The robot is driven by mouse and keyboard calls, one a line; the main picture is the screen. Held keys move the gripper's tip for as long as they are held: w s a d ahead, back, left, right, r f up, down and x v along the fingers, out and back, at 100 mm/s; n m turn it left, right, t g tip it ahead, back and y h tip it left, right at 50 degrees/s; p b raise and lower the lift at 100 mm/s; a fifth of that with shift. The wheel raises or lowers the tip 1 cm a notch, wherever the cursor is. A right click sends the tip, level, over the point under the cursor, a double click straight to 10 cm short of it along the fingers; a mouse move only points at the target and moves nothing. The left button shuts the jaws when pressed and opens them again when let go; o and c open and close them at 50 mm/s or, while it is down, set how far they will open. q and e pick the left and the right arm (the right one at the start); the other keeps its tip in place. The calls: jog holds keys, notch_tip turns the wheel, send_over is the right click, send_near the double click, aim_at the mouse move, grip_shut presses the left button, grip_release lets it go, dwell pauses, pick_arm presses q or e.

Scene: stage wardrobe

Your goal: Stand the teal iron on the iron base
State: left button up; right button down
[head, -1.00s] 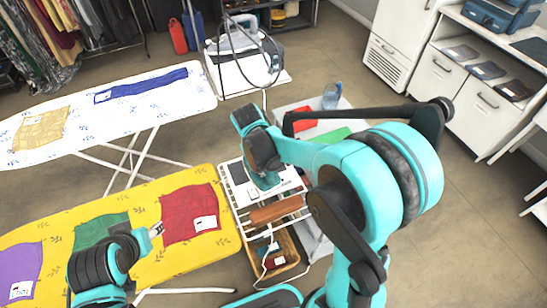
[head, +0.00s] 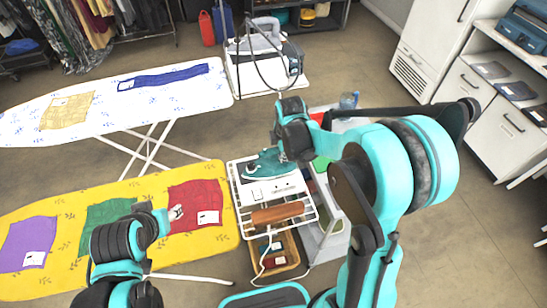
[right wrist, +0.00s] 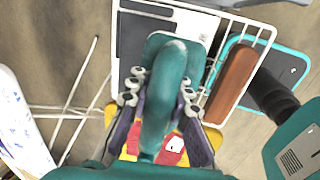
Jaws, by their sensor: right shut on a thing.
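I cannot tell whether the iron touches the base. The iron base (head: 272,190) is a white wire frame with a pale plate and dark panel; its frame also shows in the right wrist view (right wrist: 190,8). My left gripper (head: 176,212) is over the red cloth, too small to judge.
A brown bar (head: 278,213) lies across the wire frame, above a wooden basket (head: 290,262). The yellow ironing board (head: 70,215) with several folded cloths is at left. A white board (head: 140,105) stands behind. A steam iron (head: 268,50) stands at the back.

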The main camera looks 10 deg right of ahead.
jog(key=shift+w+d+f+b, duration=0.1)
jog(key=shift+w+f+b, duration=0.65)
jog(key=shift+w+f, duration=1.3)
jog(key=shift+w+f+b, duration=0.7)
jog(key=shift+w+f, duration=1)
jog(key=shift+f, duration=0.55)
jog(key=shift+f, duration=0.1)
jog(key=c, duration=1.4)
grip_release()
jog(key=shift+s, duration=0.1)
